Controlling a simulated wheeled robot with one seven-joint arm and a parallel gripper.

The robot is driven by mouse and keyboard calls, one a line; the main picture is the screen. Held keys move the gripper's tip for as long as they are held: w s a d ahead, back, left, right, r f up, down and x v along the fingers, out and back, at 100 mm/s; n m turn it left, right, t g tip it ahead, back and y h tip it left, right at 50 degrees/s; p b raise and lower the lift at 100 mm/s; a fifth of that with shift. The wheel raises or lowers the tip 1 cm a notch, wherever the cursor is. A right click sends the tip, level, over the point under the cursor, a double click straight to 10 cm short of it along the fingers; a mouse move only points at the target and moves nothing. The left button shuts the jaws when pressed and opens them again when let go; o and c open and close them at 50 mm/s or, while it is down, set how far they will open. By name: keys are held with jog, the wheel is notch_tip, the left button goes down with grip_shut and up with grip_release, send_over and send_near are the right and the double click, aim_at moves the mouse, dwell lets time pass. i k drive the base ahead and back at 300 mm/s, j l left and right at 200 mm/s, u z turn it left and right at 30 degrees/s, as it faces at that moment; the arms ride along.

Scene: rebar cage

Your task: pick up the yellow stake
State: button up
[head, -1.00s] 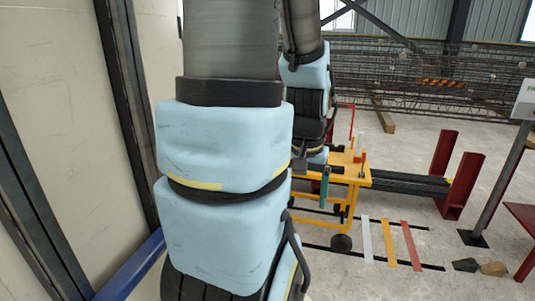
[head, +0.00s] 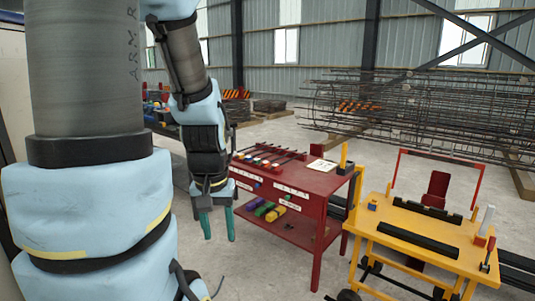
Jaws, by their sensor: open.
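A small upright yellow piece (head: 343,156), which looks like the yellow stake, shows at the right end of the red table (head: 318,228).
The red table carries dark rods on top and coloured blocks (head: 265,209) on its lower shelf. A yellow cart (head: 457,263) with a white upright piece (head: 485,221) stands at the right. A rebar cage (head: 430,112) lies behind. My arm hides much of the left side.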

aim_at(343, 164)
jog(key=i+l+u, duration=0.2)
jog(key=l+u, duration=0.2)
jog(key=i+l+u, duration=0.1)
jog(key=l+u, duration=0.25)
jog(key=l, duration=0.15)
jog(key=l+u, duration=0.75)
jog(key=l, duration=0.3)
jog(key=k+l, duration=0.1)
jog(key=l, duration=0.55)
jog(key=l+u, duration=0.1)
jog(key=l, duration=0.6)
jog(key=k+l, duration=0.15)
jog(key=l, duration=0.5)
